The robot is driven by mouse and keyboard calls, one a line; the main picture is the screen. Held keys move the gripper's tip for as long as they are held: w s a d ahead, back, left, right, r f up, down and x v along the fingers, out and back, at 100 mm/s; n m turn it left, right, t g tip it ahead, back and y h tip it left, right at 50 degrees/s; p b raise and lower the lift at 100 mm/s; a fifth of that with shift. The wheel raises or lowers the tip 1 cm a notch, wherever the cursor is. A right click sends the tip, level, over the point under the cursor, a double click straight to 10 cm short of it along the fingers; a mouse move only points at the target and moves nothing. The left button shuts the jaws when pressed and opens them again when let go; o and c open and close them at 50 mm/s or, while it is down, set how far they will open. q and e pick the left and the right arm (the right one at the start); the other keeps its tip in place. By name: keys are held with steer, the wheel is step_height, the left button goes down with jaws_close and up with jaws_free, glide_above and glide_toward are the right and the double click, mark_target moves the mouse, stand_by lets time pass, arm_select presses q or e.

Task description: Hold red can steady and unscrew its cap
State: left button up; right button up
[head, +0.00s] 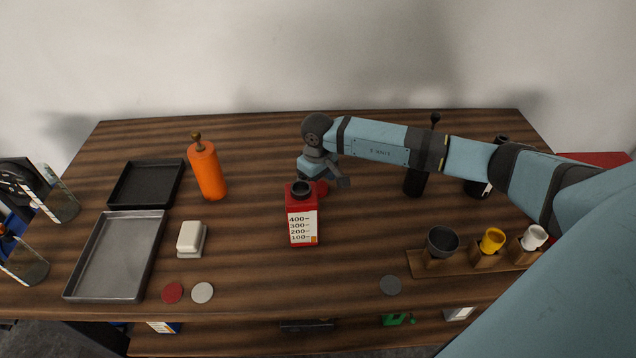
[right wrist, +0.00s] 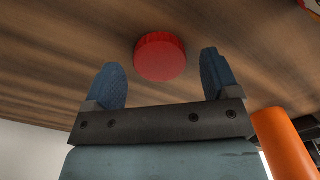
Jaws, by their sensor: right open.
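The red can (head: 302,219) stands upright near the middle of the table, with a white numbered label facing me. Its dark round mouth (head: 301,188) shows on top, uncapped. A red round cap (head: 321,187) is just right of the can's top; in the right wrist view the red cap (right wrist: 160,57) is between and beyond my fingers. I cannot tell whether it touches a finger or what supports it. My right gripper (head: 334,182) is open behind the can's top; its two blue fingers (right wrist: 165,80) stand wide apart in the wrist view. I cannot make out my left gripper.
An orange bottle (head: 207,172) and a white block (head: 191,237) stand left of the can. Two trays, black (head: 147,184) and grey (head: 113,257), lie farther left. A wooden rack (head: 462,263) holds cups at right. Dark bottles stand behind my right arm. Table before the can is mostly clear.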

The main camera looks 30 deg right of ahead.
mark_target(318, 186)
step_height(318, 186, up, 11)
steer(key=b, duration=0.1)
